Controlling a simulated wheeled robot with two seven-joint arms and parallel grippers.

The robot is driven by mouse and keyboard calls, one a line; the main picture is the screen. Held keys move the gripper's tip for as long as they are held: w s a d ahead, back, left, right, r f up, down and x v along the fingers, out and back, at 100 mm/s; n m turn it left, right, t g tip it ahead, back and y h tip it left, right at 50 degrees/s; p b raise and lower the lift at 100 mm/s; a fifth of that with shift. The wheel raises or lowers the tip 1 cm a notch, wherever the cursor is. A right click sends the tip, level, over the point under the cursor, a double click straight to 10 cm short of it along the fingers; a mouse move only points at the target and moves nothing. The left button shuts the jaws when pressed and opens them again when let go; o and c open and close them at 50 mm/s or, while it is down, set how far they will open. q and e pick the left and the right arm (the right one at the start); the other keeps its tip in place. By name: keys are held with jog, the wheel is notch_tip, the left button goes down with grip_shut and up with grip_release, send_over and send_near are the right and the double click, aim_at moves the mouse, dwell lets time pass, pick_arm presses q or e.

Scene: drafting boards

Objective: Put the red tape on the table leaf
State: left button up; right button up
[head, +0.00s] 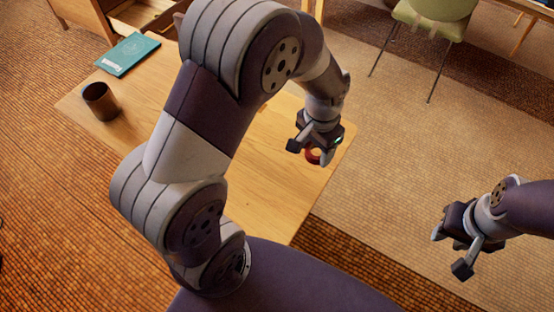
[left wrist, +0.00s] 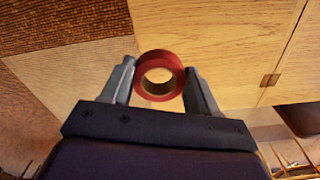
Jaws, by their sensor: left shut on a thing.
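The red tape (head: 313,155) is a ring with a tan core, near the right edge of the wooden table (head: 265,190). My left gripper (head: 309,151) is shut on it. In the left wrist view the tape (left wrist: 160,57) sits between the two fingers, with pale wood behind it. A seam with a small brass hinge (left wrist: 270,80) crosses the wood there, right of the tape. I cannot tell whether the tape touches the wood. My right gripper (head: 449,253) is open and empty, over the floor right of the table. My left arm hides the table's middle.
A brown cup (head: 100,101) and a teal book (head: 128,55) are at the table's far left. A wooden drawer unit (head: 140,14) stands open behind. A green chair (head: 437,18) stands at the back right. The table's front part looks bare.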

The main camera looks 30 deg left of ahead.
pick_arm(q)
jog(key=d, duration=0.2)
jog(key=n+b, duration=0.1)
jog(key=n, duration=0.3)
send_over(276, 162)
notch_tip(276, 162, down, 6)
jog(key=shift+w, duration=0.15)
jog(key=shift+f, duration=0.25)
notch_tip(276, 162, down, 4)
jog(key=shift+r+m+b, duration=0.1)
jog(key=shift+m+b, duration=0.2)
jog(key=shift+b, duration=0.2)
